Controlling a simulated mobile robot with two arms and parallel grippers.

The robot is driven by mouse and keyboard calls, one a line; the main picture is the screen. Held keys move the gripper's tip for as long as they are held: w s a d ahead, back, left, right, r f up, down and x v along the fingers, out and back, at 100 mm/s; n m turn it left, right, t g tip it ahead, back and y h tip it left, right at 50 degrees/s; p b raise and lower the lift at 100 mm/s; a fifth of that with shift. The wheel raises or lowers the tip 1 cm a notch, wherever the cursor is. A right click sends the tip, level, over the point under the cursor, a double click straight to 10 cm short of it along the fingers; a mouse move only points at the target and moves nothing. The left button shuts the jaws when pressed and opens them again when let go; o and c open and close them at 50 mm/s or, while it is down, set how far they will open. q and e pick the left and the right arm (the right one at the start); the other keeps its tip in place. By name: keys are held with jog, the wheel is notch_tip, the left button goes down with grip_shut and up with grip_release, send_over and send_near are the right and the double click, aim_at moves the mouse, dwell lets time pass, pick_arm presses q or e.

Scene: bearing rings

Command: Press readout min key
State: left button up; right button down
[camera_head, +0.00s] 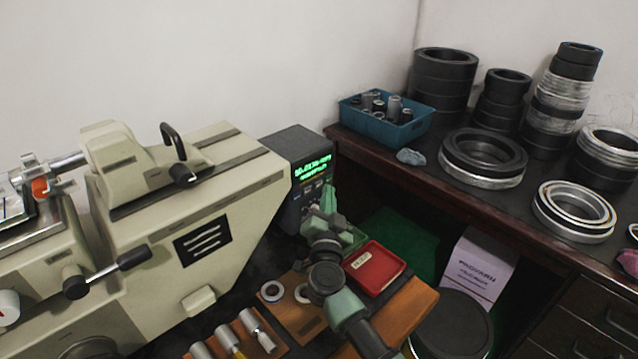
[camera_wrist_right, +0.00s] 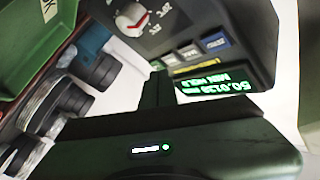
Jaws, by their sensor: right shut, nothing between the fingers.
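The readout (camera_head: 300,165) is a dark box with a lit green display beside the beige machine. In the right wrist view its display (camera_wrist_right: 222,82) shows tilted green digits and a second line that seems to read MIN HOLD. A row of small keys, with a white one (camera_wrist_right: 190,52) and a blue one (camera_wrist_right: 215,41), lies beside the display, with a red-and-white knob farther off. My right gripper (camera_head: 328,195) is shut and empty, close in front of the readout's lower face. Its dark finger (camera_wrist_right: 158,88) stands near the keys; contact cannot be told. My left gripper is out of view.
A red tray (camera_head: 374,268) and a wooden board (camera_head: 410,312) lie beside and under my right arm. The beige machine (camera_head: 200,215) stands left. The dark bench (camera_head: 460,200) at right holds stacked rings and a blue bin (camera_head: 387,130).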

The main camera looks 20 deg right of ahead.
jog(key=s+p, duration=0.1)
jog(key=s+d+p, duration=0.1)
jog(key=s, duration=0.1)
jog(key=s+p, duration=0.1)
jog(key=shift+s+d, duration=0.35)
dwell(0.8)
